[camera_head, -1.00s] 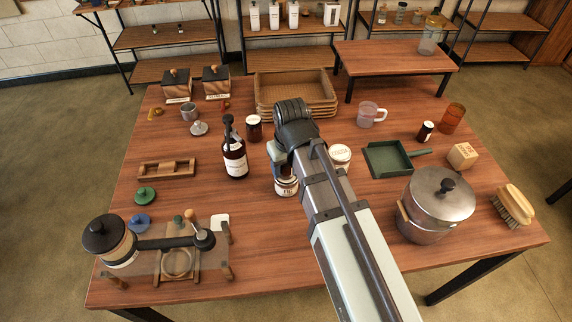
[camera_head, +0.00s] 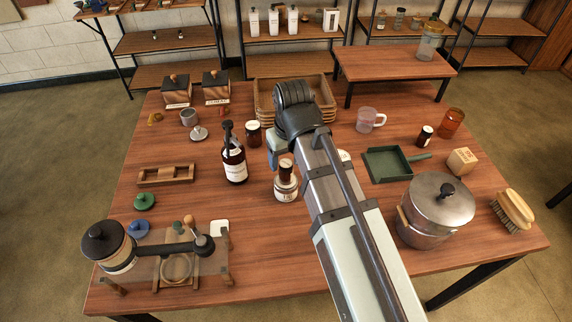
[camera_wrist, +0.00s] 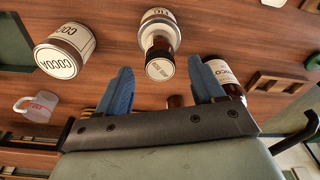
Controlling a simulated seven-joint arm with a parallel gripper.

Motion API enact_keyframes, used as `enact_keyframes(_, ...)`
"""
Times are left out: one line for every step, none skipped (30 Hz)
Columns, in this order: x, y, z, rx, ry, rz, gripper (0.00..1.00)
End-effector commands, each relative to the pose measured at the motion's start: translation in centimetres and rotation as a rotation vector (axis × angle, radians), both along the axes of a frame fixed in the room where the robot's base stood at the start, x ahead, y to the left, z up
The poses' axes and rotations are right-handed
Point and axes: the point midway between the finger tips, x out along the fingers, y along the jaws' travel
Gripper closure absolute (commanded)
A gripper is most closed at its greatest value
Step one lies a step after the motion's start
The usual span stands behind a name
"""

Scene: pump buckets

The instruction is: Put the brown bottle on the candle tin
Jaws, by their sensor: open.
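The small brown bottle (camera_head: 286,169) stands on top of the white-labelled candle tin (camera_head: 285,189) near the table's middle, and the two appear to touch. In the wrist view the bottle (camera_wrist: 160,62) shows its pale label, with the candle tin (camera_wrist: 160,20) behind it. My gripper (camera_wrist: 162,86) is open, with its blue fingers apart and nothing held. The bottle lies just beyond the fingertips, clear of both. In the head view my gripper (camera_head: 276,152) is partly hidden by my arm.
A brown pump bottle (camera_head: 234,160) stands left of the tin, and a dark jar (camera_head: 253,133) behind it. The cocoa tin (camera_wrist: 65,50) is close by on the other side. A steel pot (camera_head: 437,208) and green dustpan (camera_head: 388,162) stand right. Table in front of the tin is clear.

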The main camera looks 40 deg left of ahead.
Motion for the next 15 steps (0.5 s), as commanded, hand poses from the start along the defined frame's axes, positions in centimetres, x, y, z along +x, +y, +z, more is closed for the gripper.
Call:
enact_keyframes(0.0,0.0,0.9,0.002,-0.001,0.000,0.32)
enact_keyframes(0.0,-0.1,1.3,0.002,-0.001,0.000,0.32)
enact_keyframes(0.0,-0.1,1.8,0.002,-0.001,0.000,0.32)
enact_keyframes(-0.1,-0.2,2.2,0.002,-0.001,0.000,0.32)
enact_keyframes(-0.1,-0.2,2.6,0.002,-0.001,0.000,0.32)
enact_keyframes(-0.1,-0.3,3.1,0.001,0.000,0.000,0.32)
enact_keyframes(-0.1,-0.3,3.4,0.002,-0.001,0.000,0.32)
enact_keyframes(-0.1,-0.3,3.7,0.002,-0.001,0.000,0.32)
enact_keyframes(-0.2,-0.4,4.1,0.001,0.000,0.000,0.32)
enact_keyframes(-0.2,-0.4,4.4,0.001,0.000,0.000,0.32)
enact_keyframes(-0.2,-0.4,4.7,0.001,0.000,0.000,0.32)
enact_keyframes(-0.2,-0.5,4.9,0.001,0.000,0.000,0.32)
enact_keyframes(-0.2,-0.5,5.1,0.001,0.000,0.000,0.32)
enact_keyframes(-0.3,-0.5,5.3,0.000,0.000,0.000,0.32)
enact_keyframes(-0.3,-0.6,5.4,0.000,0.000,0.000,0.32)
